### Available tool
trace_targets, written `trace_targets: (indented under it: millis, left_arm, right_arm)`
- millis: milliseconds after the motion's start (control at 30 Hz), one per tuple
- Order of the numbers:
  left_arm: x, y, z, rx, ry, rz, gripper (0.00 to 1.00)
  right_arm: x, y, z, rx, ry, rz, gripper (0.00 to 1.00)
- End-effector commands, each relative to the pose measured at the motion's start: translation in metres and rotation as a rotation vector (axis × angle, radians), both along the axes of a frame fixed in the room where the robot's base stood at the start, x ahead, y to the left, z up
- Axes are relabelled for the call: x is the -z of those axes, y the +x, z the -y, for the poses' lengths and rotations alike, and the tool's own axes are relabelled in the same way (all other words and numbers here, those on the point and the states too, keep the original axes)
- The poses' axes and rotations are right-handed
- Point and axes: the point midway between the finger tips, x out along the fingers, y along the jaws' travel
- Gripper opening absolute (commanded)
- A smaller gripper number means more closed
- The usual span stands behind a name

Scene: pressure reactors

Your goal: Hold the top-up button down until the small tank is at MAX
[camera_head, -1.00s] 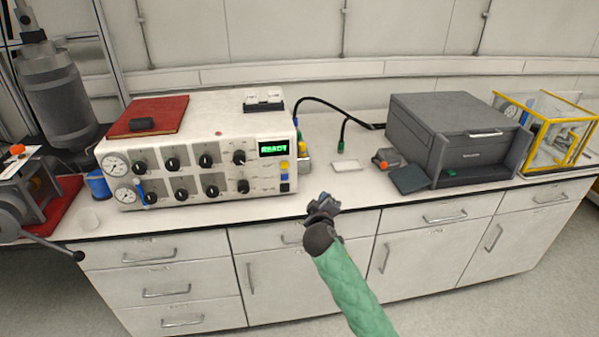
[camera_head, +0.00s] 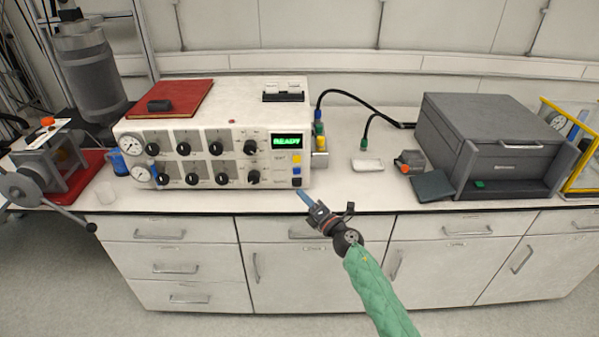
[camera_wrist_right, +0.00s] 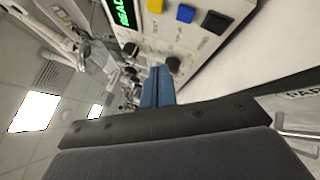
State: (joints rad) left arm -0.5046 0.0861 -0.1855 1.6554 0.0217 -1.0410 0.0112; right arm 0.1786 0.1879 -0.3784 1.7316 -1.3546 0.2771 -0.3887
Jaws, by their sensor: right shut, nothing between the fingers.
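A white control console (camera_head: 275,119) stands on the bench with a green READY display (camera_head: 286,141). Below the display, a yellow button (camera_head: 296,158), a blue button (camera_head: 297,170) and a black button (camera_head: 297,182) form a column. I cannot read which is the top-up button, nor make out the small tank or its MAX mark. My right gripper (camera_head: 304,196) is shut and empty, its blue fingers pointing at the console's lower right corner, apart from the buttons. In the right wrist view, the fingers (camera_wrist_right: 156,88) are together below the button panel. My left gripper is out of view.
A dark grey box device (camera_head: 495,135) stands to the right, with a yellow-framed case (camera_head: 575,150) beyond it. Black cables (camera_head: 345,92) run behind a small white dish (camera_head: 367,166). A metal cylinder (camera_head: 90,72) stands at the left.

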Motion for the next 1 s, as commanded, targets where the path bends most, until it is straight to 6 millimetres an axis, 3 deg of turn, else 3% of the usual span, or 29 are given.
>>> trace_targets:
  millis: [200, 633, 767, 1000]
  left_arm:
    - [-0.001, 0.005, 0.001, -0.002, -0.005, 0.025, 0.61]
    - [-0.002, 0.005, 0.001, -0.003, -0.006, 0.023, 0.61]
    - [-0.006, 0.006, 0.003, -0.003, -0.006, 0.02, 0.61]
    - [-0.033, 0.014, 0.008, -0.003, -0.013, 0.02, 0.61]
  right_arm:
    - [0.001, -0.01, -0.011, -0.067, -0.051, 0.035, 0.0]
    - [0.001, -0.008, -0.011, -0.061, -0.055, 0.041, 0.0]
    - [0.001, -0.001, -0.011, -0.06, -0.054, 0.042, 0.0]
    - [0.002, 0.023, -0.011, -0.06, -0.053, 0.042, 0.0]
